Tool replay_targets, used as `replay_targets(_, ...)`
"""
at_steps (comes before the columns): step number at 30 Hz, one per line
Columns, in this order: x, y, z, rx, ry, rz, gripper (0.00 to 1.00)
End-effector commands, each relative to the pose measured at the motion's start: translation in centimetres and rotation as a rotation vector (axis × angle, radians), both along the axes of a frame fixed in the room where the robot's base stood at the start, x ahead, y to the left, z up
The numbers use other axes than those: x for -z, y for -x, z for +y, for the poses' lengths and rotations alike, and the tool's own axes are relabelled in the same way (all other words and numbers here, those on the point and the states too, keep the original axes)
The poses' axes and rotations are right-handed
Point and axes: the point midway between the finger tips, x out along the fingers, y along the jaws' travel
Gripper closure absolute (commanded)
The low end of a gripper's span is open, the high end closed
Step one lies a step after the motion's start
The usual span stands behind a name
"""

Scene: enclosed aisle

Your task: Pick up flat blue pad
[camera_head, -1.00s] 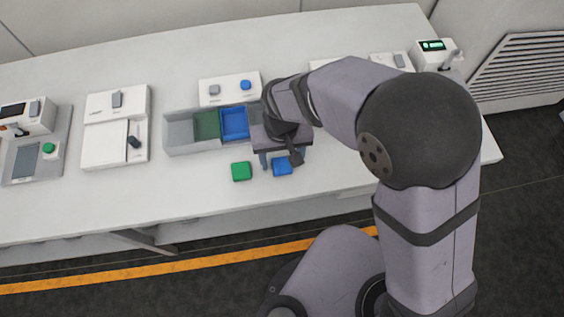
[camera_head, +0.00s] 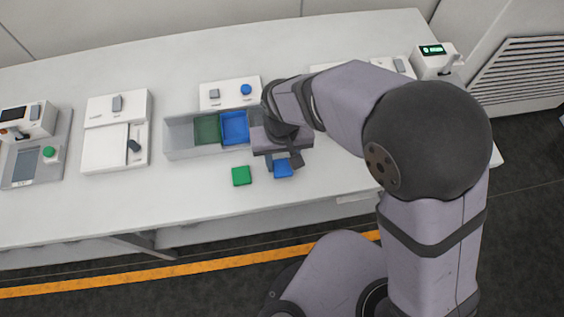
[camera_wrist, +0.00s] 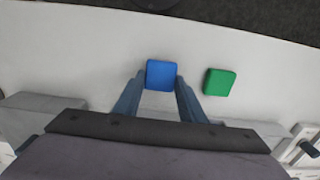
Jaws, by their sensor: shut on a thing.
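The flat blue pad (camera_head: 284,169) lies at the front part of the white table, just below my gripper (camera_head: 280,162). In the wrist view the blue pad (camera_wrist: 161,74) sits between the tips of my two fingers (camera_wrist: 161,88), which are shut on its sides. The pad appears to be at table level; I cannot tell whether it is lifted. My wrist hides part of it in the head view. A green pad (camera_head: 241,176) lies to its left, apart from my gripper; it also shows in the wrist view (camera_wrist: 219,82).
Behind the pads stands a grey tray (camera_head: 180,134) with a green compartment (camera_head: 207,129) and a blue compartment (camera_head: 235,126). White devices stand left (camera_head: 103,147) and right. The table's front left is clear.

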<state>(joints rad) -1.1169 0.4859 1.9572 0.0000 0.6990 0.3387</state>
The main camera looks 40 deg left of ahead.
Motion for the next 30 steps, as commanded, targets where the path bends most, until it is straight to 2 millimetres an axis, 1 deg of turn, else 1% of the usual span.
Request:
replay_targets(9,-5.3,-0.1,0.1,0.000,-0.006,-0.003,0.85)
replay_targets(13,-7.1,-0.1,0.1,0.000,-0.005,-0.002,0.85)
replay_targets(18,-8.3,0.0,0.0,0.000,-0.002,-0.001,0.85)
replay_targets(26,-9.4,0.1,0.1,-0.004,-0.001,-0.001,0.85)
replay_targets(30,-10.1,0.6,-0.1,-0.013,0.003,0.001,0.85)
